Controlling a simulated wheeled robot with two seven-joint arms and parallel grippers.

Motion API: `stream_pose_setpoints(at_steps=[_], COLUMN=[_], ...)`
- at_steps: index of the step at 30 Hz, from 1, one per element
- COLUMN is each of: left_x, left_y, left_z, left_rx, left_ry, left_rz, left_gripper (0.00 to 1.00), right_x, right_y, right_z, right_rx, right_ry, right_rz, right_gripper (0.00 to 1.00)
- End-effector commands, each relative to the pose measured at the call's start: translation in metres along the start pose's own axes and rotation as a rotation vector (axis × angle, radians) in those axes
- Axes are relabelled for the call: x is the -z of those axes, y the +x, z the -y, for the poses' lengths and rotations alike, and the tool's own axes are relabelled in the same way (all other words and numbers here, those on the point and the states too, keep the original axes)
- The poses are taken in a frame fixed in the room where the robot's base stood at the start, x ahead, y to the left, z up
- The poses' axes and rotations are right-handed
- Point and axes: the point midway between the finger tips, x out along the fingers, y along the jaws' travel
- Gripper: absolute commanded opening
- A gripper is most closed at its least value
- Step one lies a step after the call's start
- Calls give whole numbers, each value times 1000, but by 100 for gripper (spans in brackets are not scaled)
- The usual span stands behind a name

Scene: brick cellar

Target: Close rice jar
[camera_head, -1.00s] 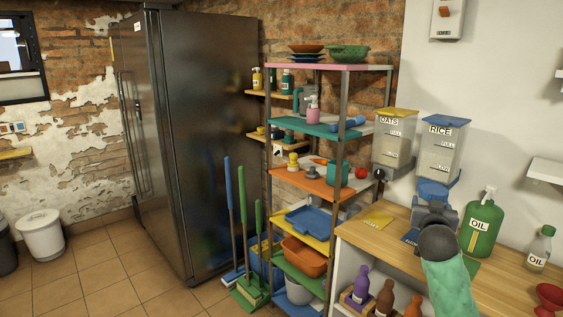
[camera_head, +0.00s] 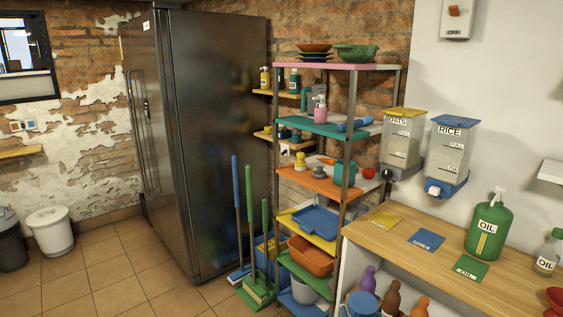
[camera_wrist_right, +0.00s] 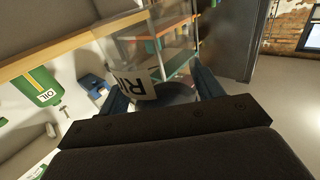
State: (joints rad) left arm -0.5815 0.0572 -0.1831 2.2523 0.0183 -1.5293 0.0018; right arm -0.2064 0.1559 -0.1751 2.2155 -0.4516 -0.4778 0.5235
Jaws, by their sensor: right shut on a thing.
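My right gripper (camera_wrist_right: 160,80) is shut on a clear jar (camera_wrist_right: 120,45) with a white label, upside down in the right wrist view; only "RI" shows. The fingers stand on either side of the jar. A dark greyish disc (camera_wrist_right: 178,93) lies between the fingers; I cannot tell whether it is the jar's lid. In the head view a blue rounded thing (camera_head: 362,305) shows at the bottom edge, cut off; I cannot tell whether it belongs to the jar or gripper. The rice dispenser (camera_head: 450,150) hangs on the wall. My left gripper is not in view.
The wooden counter (camera_head: 400,255) has clear room around its yellow (camera_head: 382,220), blue (camera_head: 426,240) and green (camera_head: 470,267) mats. A green oil bottle (camera_head: 487,232) stands at the right. Bottles stand under the counter. A full shelf rack (camera_head: 352,150) stands left of it.

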Motion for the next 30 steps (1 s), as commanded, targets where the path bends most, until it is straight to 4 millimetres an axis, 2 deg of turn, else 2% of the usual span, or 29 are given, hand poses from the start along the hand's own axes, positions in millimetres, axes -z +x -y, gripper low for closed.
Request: stream_pose_setpoints(at_steps=[3, 9, 30], left_x=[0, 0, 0], left_y=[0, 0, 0], left_z=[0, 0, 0], left_rx=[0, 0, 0], left_ry=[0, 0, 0], left_rz=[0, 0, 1], left_gripper=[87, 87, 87], right_x=[-22, -38, -39], right_y=[-14, -26, -25], right_z=[0, 0, 2], right_rx=[-2, -1, 13], right_ry=[1, 1, -1], right_rz=[3, 1, -2], right_gripper=[26, 26, 26])
